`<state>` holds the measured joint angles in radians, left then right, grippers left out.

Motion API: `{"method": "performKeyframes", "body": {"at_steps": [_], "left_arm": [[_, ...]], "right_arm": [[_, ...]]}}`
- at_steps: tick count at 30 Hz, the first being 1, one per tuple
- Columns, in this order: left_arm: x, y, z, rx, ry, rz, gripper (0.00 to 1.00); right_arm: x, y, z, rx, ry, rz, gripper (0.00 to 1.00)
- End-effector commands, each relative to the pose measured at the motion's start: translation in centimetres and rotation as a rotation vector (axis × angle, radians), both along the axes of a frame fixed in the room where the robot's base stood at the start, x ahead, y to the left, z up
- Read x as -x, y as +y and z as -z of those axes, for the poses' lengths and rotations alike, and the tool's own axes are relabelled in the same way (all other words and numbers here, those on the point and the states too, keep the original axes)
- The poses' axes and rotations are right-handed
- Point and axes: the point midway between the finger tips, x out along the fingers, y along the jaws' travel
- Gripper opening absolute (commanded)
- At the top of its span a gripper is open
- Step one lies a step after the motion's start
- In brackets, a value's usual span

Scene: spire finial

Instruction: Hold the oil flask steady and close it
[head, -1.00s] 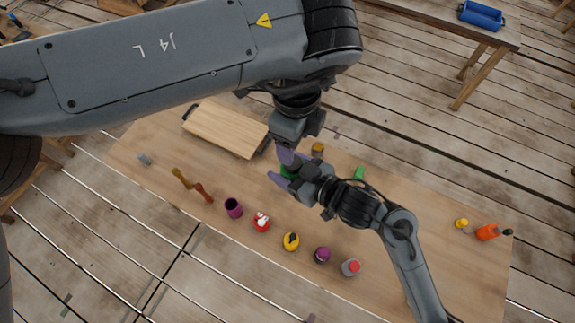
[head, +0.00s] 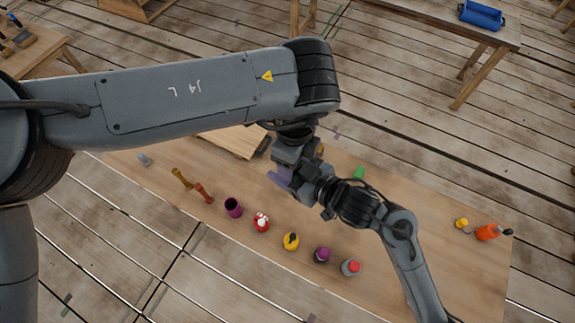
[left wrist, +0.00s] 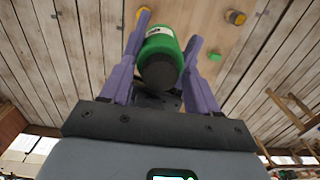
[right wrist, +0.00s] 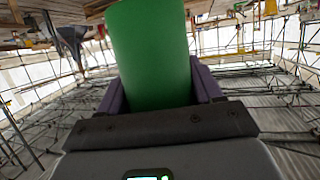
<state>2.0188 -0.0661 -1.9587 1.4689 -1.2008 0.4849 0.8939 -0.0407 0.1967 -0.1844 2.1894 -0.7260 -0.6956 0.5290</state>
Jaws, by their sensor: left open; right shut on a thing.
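The oil flask is a green cylinder (right wrist: 150,50) between the fingers of my right gripper (head: 281,179), which is shut on it. In the left wrist view the flask (left wrist: 161,42) shows a pale label and a dark round top; I cannot tell whether that top is a cap or the neck. My left gripper (left wrist: 170,40) is open, with one purple finger on each side of the flask's top. In the head view my arms hide the flask. A small green piece (head: 359,172) lies on the table to the right; I cannot tell if it is the cap.
A wooden board (head: 232,140) lies behind the grippers. Along the front of the table (head: 440,255) stand a purple cup (head: 233,208), a red item (head: 261,222), a yellow item (head: 291,241) and jars. An orange bottle (head: 487,232) is at the right end.

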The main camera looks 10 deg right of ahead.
Motion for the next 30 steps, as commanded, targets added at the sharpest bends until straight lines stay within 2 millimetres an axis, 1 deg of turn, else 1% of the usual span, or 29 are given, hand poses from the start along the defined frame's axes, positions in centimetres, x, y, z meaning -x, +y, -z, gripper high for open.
{"method": "performKeyframes", "body": {"at_steps": [1, 2, 12, 13, 17, 20, 24, 27, 30], "left_arm": [[0.0, 0.0, -0.01, 0.0, 0.0, 0.0, 0.61], [0.0, 0.0, -0.01, 0.0, 0.0, 0.0, 0.58], [0.0, 0.0, -0.03, 0.0, 0.0, 0.0, 0.06], [0.0, 0.0, -0.03, 0.0, 0.0, 0.0, 0.03], [0.01, 0.01, -0.02, 0.0, 0.0, 0.049, 0.03], [0.0, 0.0, -0.01, 0.0, 0.0, 0.186, 0.03], [-0.01, 0.01, 0.0, -0.001, 0.002, 0.42, 0.03], [-0.01, 0.01, 0.01, -0.001, 0.002, 0.536, 0.03], [-0.01, 0.01, 0.01, -0.001, 0.002, 0.589, 0.03]], "right_arm": [[-0.01, 0.01, -0.05, -0.001, -0.001, 0.0, 0.0], [0.0, 0.0, -0.04, -0.001, -0.001, 0.0, 0.0], [-0.01, 0.0, -0.04, -0.001, -0.001, 0.0, 0.0], [-0.02, -0.01, -0.04, -0.001, -0.001, 0.0, 0.0], [-0.02, -0.01, -0.04, 0.0, -0.001, 0.001, 0.0], [-0.02, -0.02, -0.04, 0.0, -0.001, 0.001, 0.0], [-0.02, -0.02, -0.04, 0.0, -0.001, 0.001, 0.0], [-0.03, -0.03, -0.03, 0.0, -0.001, 0.001, 0.0], [-0.03, -0.03, -0.03, 0.0, -0.001, 0.001, 0.0]]}}
